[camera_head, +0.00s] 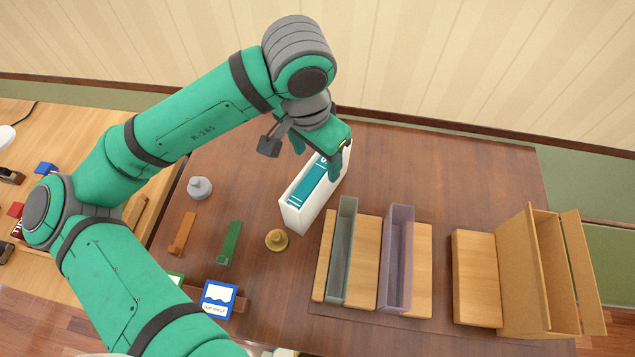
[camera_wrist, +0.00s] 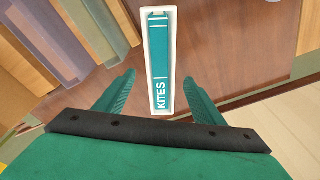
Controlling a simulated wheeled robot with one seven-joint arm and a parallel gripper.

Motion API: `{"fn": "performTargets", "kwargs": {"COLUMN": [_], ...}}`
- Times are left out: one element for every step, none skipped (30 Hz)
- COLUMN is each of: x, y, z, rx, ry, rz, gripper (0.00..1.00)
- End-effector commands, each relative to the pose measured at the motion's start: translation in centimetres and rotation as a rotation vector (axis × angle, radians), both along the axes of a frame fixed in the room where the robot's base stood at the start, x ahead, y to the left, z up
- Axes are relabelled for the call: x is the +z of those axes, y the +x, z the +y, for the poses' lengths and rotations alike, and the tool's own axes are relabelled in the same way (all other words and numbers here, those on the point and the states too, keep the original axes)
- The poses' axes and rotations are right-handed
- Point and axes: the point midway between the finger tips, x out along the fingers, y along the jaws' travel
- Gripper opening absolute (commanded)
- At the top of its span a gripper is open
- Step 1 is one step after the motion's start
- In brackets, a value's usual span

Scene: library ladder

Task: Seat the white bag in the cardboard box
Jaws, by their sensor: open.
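The white bag (camera_head: 298,212) looks like a narrow, open-topped white sleeve standing on the brown table. A teal book (camera_head: 308,183) marked KITES is inside it. My gripper (camera_head: 318,158) is open above the sleeve's far part. In the wrist view, the white bag (camera_wrist: 174,40) and the teal book (camera_wrist: 160,65) show between the two spread fingers of my gripper (camera_wrist: 158,95); I see no clear contact. The cardboard box (camera_head: 518,285) stands open, flaps up, at the table's right side.
A grey-green bin (camera_head: 342,250) and a purple bin (camera_head: 397,260) stand on wooden blocks between the bag and the box. A wooden block (camera_head: 475,278) adjoins the box. A brass knob (camera_head: 276,240), a green piece (camera_head: 230,242) and a grey weight (camera_head: 199,188) lie left.

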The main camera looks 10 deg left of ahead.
Motion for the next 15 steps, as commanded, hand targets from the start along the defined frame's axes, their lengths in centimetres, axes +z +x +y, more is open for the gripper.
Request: {"fn": "performTargets", "kwargs": {"x": [-0.1, -0.1, -0.1, -0.1, -0.2, -0.3, -0.4, -0.6, -1.1, -1.5, -1.9, -2.5, -3.0, -3.4, -4.0], "y": [0.0, 0.0, -0.1, -0.1, -0.1, -0.1, -0.1, 0.0, 0.0, 0.1, 0.1, 0.2, 0.3, 0.3, 0.4], "z": [0.0, 0.0, 0.0, 0.0, 0.0, 0.0, 0.0, 0.0, 0.0, 0.0, -0.1, -0.1, -0.1, -0.2, -0.2], "rx": [0.055, 0.086, 0.121, 0.140, 0.158, 0.173, 0.182, 0.187, 0.190, 0.191, 0.191, 0.190, 0.189, 0.189, 0.189], "ry": [-0.009, -0.014, -0.019, -0.022, -0.025, -0.027, -0.029, -0.030, -0.030, -0.030, -0.031, -0.031, -0.031, -0.030, -0.029], "rz": [0.000, 0.000, 0.001, 0.002, 0.002, 0.003, 0.004, 0.004, 0.004, 0.004, 0.006, 0.005, 0.005, 0.005, 0.004], "gripper": [0.62, 0.62, 0.62, 0.62, 0.62, 0.62, 0.62, 0.62, 0.62, 0.62, 0.62, 0.62, 0.62, 0.62, 0.62]}}
